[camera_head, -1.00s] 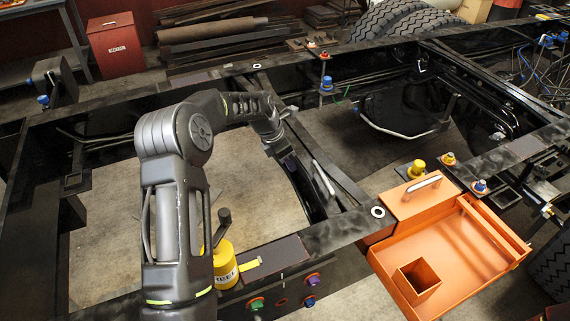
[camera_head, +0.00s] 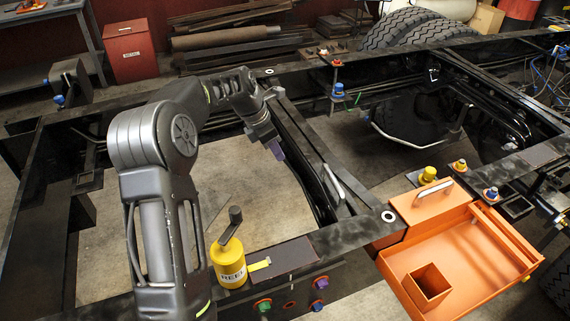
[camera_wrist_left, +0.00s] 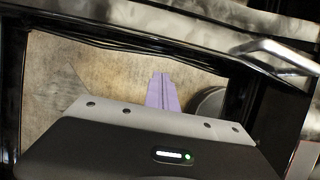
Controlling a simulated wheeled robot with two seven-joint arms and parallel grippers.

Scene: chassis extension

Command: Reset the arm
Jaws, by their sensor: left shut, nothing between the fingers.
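My left arm reaches in from the lower left of the head view and bends over the black chassis frame (camera_head: 330,70). My left gripper (camera_head: 279,153) points down over the open bay of the frame, above the bare floor. Its purple fingers are together with nothing between them; they also show in the left wrist view (camera_wrist_left: 161,93). The gripper appears clear of the frame rails. My right gripper is in neither view.
A yellow reel (camera_head: 229,262) stands on the near rail beside my left arm. An orange tray (camera_head: 470,262) with a small square box (camera_head: 428,287) is at the right. Yellow and blue capped bolts (camera_head: 428,174) stand on the rails. A red bin (camera_head: 130,50) is at the back left.

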